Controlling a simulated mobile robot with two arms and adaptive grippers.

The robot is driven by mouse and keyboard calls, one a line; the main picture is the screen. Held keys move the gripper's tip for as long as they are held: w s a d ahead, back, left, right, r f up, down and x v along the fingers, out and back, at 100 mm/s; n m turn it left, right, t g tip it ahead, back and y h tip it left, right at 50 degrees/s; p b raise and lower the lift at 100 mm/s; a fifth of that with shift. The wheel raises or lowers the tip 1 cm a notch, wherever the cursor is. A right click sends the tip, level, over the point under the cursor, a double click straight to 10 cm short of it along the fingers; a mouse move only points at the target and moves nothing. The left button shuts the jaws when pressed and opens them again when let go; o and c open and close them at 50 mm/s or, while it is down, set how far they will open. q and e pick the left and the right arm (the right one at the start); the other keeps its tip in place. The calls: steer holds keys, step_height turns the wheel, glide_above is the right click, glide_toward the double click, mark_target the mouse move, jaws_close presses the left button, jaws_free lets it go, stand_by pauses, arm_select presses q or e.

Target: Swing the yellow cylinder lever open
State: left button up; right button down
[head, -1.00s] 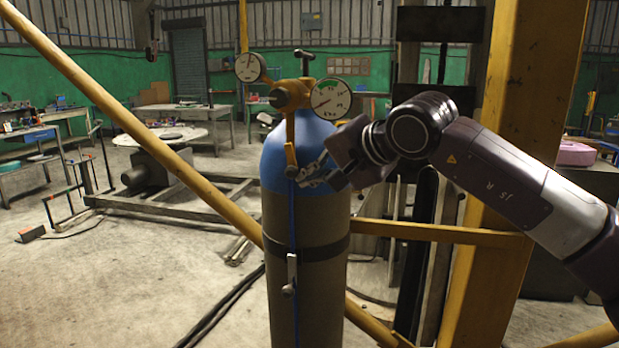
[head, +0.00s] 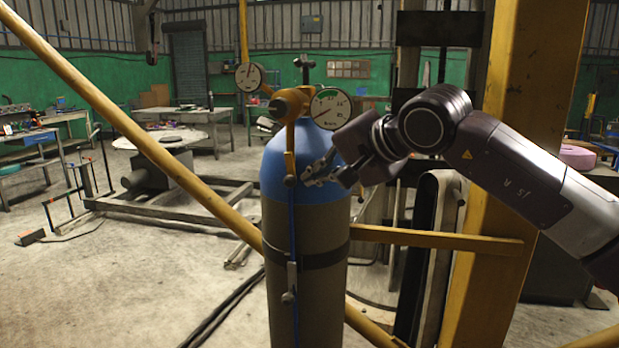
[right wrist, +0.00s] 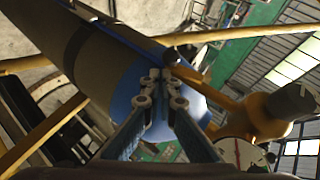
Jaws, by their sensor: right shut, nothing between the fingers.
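The gas cylinder (head: 283,225) stands upright, blue on top and grey below. A yellow valve (head: 290,104) sits on its top. A thin yellow lever (head: 289,162) hangs down from the valve along the blue shoulder. In the right wrist view the lever (right wrist: 206,86) runs from the valve to beside the fingertips. My right gripper (head: 308,179) is shut and empty, just right of the lever's lower end. In the right wrist view the fingertips (right wrist: 160,75) lie close together over the blue shoulder. I cannot tell whether they touch the lever. My left gripper is not in view.
Two round gauges (head: 330,108) flank the valve. A blue hose (head: 293,230) runs down the cylinder's front. A yellow column (head: 500,200) stands behind my right arm, and a yellow diagonal brace (head: 150,145) passes behind the cylinder. The floor at left front is open.

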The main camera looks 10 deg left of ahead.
steer(key=v, duration=1)
steer(key=shift+r, duration=0.15)
